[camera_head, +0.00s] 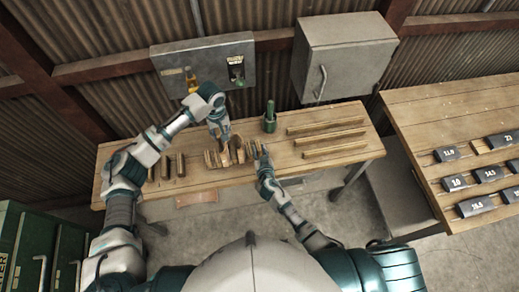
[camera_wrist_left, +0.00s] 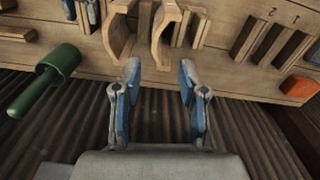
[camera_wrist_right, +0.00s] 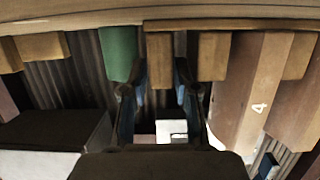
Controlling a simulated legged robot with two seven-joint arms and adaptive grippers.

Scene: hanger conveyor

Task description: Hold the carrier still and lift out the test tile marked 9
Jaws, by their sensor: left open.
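A row of wooden pieces (camera_head: 215,158) stands on the bench, with curved wooden pieces in it; I cannot tell which part is the carrier. No mark 9 is readable; a tile marked 4 (camera_wrist_right: 262,85) shows in the right wrist view. My left gripper (camera_head: 223,133) is over the back of the row. In the left wrist view it (camera_wrist_left: 160,75) is open and empty, facing two curved wooden pieces (camera_wrist_left: 163,30). My right gripper (camera_head: 262,163) is at the row's right end. Its fingers (camera_wrist_right: 159,80) flank a wooden block (camera_wrist_right: 159,58); I cannot tell whether they grip it.
Long wooden strips (camera_head: 325,138) lie to the right, and short wooden slats (camera_head: 166,166) to the left. A second table (camera_head: 430,110) at the right holds numbered dark blocks. Grey boxes (camera_head: 345,60) hang behind the bench.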

